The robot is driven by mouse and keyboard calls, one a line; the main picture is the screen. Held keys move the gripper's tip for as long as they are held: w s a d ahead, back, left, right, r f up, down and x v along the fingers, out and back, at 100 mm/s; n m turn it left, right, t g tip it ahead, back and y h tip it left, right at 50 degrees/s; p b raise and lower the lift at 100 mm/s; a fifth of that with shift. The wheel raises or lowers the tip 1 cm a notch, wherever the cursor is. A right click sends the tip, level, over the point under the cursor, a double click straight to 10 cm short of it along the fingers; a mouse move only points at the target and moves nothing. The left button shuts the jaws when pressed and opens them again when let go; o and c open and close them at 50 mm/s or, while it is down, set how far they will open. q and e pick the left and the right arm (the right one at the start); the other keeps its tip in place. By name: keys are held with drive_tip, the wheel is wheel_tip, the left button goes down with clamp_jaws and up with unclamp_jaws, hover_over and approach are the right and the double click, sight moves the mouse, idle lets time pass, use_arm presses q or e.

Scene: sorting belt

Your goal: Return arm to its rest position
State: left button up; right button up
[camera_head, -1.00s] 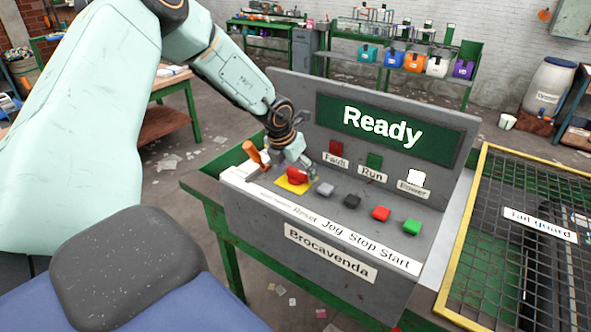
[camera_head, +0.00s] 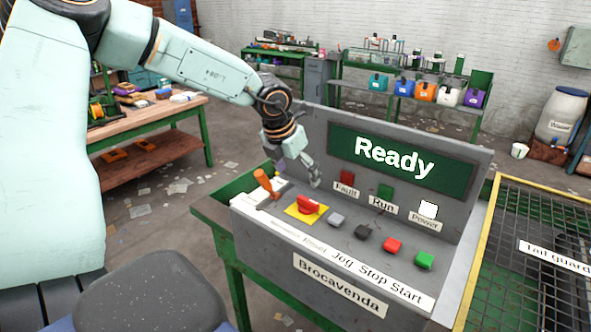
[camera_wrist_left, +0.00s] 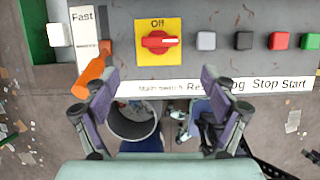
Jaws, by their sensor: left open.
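My left arm reaches in from the left in the head view. Its gripper (camera_head: 314,178) is open and empty, raised above the left part of the grey control console (camera_head: 335,268). The red main switch knob (camera_head: 308,205) on its yellow plate is below it, apart from the fingers. In the left wrist view the open fingers (camera_wrist_left: 158,82) point toward the console, with the main switch (camera_wrist_left: 158,40) ahead between them and its knob lying crosswise below the word Off. The left finger overlaps the orange lever (camera_wrist_left: 93,78) in that view; I cannot tell whether they touch. My right gripper is not in view.
The console display (camera_head: 402,160) reads Ready and the Power lamp (camera_head: 428,209) is white. Grey, black, red and green buttons (camera_head: 424,260) line the panel. A mesh tail guard (camera_head: 530,220) stands right. A wooden bench (camera_head: 150,119) stands behind left, with open floor between.

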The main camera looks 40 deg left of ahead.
sight(307, 201)
use_arm(q)
drive_tip(key=shift+s+r, duration=0.3)
drive_tip(key=shift+r, duration=0.15)
drive_tip(key=shift+w, duration=0.1)
drive_tip(key=shift+f, duration=0.1)
drive_tip(key=x, duration=1)
drive_tip(key=shift+w+f, duration=0.1)
drive_tip(key=shift+f, duration=0.15)
drive_tip(key=shift+x, duration=0.75)
drive_tip(key=shift+r, duration=0.1)
drive_tip(key=shift+r, duration=0.15)
